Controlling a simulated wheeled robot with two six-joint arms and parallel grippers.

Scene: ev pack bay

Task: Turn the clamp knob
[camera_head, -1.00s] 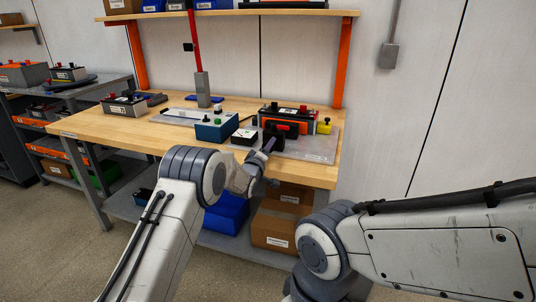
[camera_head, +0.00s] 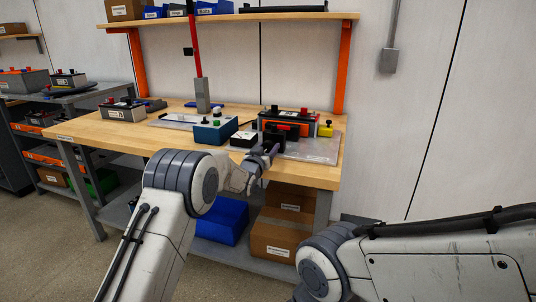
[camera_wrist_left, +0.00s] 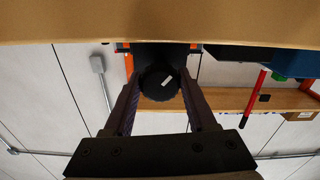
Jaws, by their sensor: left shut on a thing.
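The clamp knob (camera_wrist_left: 161,82) is a round black ribbed knob with a short white mark, seen in the left wrist view. It sits on a dark clamp body (camera_head: 273,133) at the front of the grey plate on the bench. My left gripper (camera_head: 271,149) reaches over the bench's front edge to the clamp. In the left wrist view its two fingers stand on either side of the knob and are shut on it. In the head view the knob is hidden by the gripper. My right arm shows at lower right, but its gripper is out of view.
A black and orange battery (camera_head: 289,121) stands behind the clamp, with a yellow part (camera_head: 326,129) to its right. A blue box (camera_head: 214,130) and a small black box (camera_head: 243,139) are to the left. The grey plate (camera_head: 315,150) is bare at its right front. Cardboard boxes (camera_head: 280,236) sit below.

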